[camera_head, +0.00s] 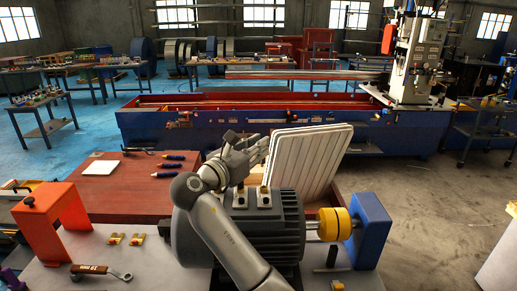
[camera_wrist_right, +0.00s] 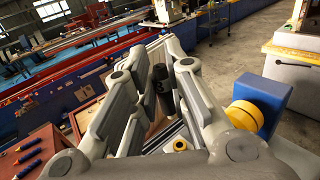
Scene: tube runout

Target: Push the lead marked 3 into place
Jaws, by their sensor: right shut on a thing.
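My right gripper (camera_head: 258,150) is raised above and behind the grey finned motor (camera_head: 262,232). In the wrist view its fingers (camera_wrist_right: 160,75) are shut on a dark cylindrical thing (camera_wrist_right: 160,98). I cannot read a number on it, so I cannot tell if it is the lead marked 3. A yellow ring-shaped piece (camera_wrist_right: 180,145) shows below the fingers in the wrist view. My left gripper is not in view.
A white ribbed panel (camera_head: 318,160) leans just right of the gripper. A yellow coupling (camera_head: 335,224) and a blue block (camera_head: 371,228) stand right of the motor. An orange bracket (camera_head: 53,216), two small brass pieces (camera_head: 137,239) and a wrench (camera_head: 100,272) are left.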

